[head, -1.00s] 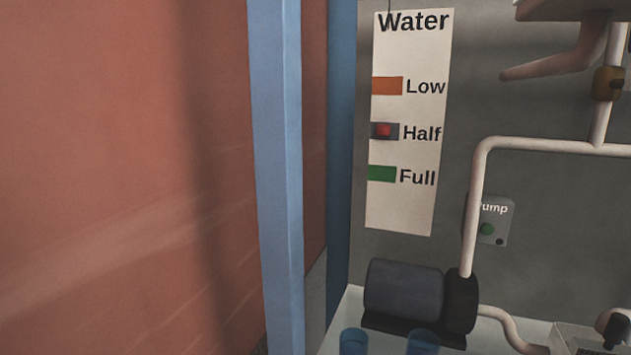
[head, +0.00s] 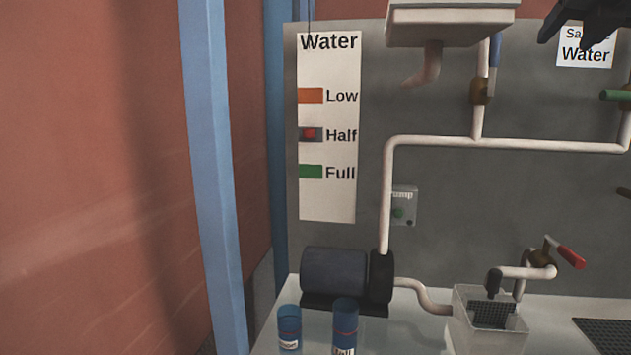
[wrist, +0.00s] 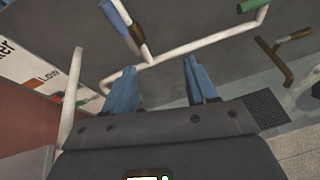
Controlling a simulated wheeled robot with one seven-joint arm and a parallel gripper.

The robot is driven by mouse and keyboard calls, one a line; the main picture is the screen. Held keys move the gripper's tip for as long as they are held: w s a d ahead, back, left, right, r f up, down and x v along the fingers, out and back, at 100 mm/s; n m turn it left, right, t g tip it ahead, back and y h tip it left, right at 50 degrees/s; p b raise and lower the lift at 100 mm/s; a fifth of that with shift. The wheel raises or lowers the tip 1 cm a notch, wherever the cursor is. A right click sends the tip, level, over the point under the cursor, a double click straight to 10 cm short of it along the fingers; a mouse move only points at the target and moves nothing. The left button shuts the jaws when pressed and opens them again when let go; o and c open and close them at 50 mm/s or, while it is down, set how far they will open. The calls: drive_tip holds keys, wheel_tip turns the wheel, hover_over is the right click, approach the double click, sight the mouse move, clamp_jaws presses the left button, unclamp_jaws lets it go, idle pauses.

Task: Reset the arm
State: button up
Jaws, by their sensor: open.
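My gripper (wrist: 159,68) shows in the wrist view with its two blue fingers apart and nothing between them. Behind the fingers are white pipes and a grey wall panel, tilted in this view. In the head view a dark piece at the top right corner looks like part of my arm; the fingers cannot be made out there.
In the head view, the Water gauge (head: 343,207) has its red marker (head: 310,134) at Half. Below are a pump (head: 335,272), two blue bottles (head: 289,326) (head: 345,322) and a clear container (head: 490,337). White pipes (head: 520,143) and a blue post (head: 208,160) stand nearby.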

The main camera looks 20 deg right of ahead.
drive_tip(key=w+a+f+m+t+y, duration=0.35)
drive_tip(key=w+a+f, duration=0.2)
drive_tip(key=f, duration=0.35)
drive_tip(key=w+a+f+m+t+y, duration=0.2)
drive_tip(key=w+a+f+m+y, duration=0.25)
drive_tip(key=f, duration=0.45)
drive_tip(key=s+a+f+m, duration=0.2)
drive_tip(key=a+f+m, duration=0.4)
drive_tip(key=f, duration=0.4)
drive_tip(key=s+a+f+m, duration=0.2)
drive_tip(key=a+f+m, duration=0.2)
drive_tip(key=a+f, duration=0.55)
drive_tip(key=s+a+f+m+h, duration=0.1)
drive_tip(key=s+a+f+m, duration=0.25)
drive_tip(key=s+f, duration=0.4)
drive_tip(key=s+a+f+m, duration=0.3)
drive_tip(key=s+a+f, duration=0.25)
drive_tip(key=s, duration=0.35)
drive_tip(key=s+m+g+y, duration=0.1)
drive_tip(key=s+m, duration=0.1)
drive_tip(key=s, duration=2.1)
drive_tip(key=shift+a+y, duration=0.3)
drive_tip(key=shift+a, duration=0.15)
